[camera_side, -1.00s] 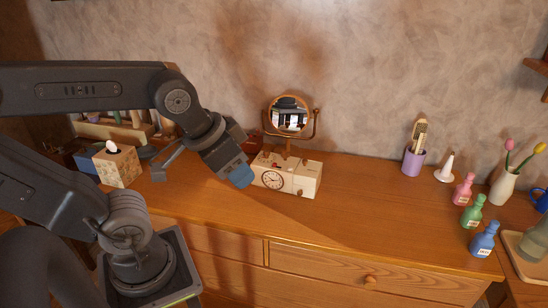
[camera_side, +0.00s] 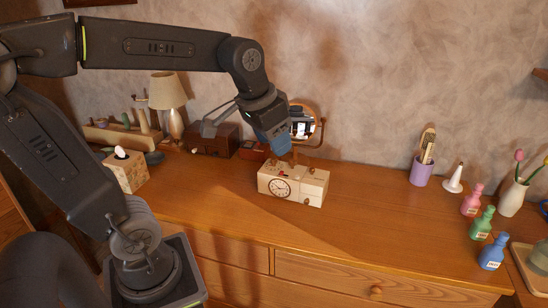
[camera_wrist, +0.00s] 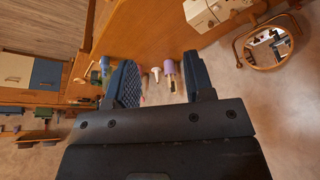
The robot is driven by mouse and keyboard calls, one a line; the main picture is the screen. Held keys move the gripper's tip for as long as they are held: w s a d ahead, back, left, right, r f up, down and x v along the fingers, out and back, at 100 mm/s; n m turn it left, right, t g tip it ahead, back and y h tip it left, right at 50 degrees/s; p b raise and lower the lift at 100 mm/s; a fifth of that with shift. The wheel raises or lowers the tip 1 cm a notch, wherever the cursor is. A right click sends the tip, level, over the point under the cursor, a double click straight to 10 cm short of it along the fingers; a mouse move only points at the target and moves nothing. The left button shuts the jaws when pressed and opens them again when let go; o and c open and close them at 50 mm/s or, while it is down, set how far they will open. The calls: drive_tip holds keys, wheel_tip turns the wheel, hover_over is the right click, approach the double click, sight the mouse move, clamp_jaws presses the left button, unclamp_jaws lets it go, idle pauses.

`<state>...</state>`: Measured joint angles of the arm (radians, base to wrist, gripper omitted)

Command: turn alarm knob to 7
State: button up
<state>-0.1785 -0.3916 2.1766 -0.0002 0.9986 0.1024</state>
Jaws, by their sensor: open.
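The alarm clock (camera_side: 312,190) is a cream wooden box on the dresser top, with a round white dial (camera_side: 279,188) at its left front. Small knobs and a red part sit on its top, and a small brown knob (camera_side: 306,201) is on its right front. The numbers around the knobs are too small to read. My gripper (camera_side: 274,143) is above the clock, apart from it, in front of the mirror. In the wrist view my gripper (camera_wrist: 162,82) has its two blue fingers wide apart with nothing held. Part of the clock (camera_wrist: 207,13) shows at that view's top edge.
The round mirror (camera_side: 306,122) stands behind the clock. A brown box (camera_side: 214,140), lamp (camera_side: 169,92) and tissue box (camera_side: 125,172) are on the left. A purple cup (camera_side: 420,173) and several bottles are on the right. The dresser top (camera_side: 365,222) before the clock is clear.

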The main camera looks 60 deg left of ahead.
drive_tip(key=w+a+g, duration=0.1)
drive_tip(key=w+a, duration=0.5)
drive_tip(key=n+g, duration=0.2)
drive_tip(key=g, duration=0.1)
hover_over(274, 159)
wheel_tip(274, 159, down, 10)
drive_tip(key=shift+h, duration=0.3)
wheel_tip(274, 159, down, 13)
drive_tip(key=shift+c, duration=0.3)
clamp_jaws()
drive_tip(key=shift+n, duration=0.5)
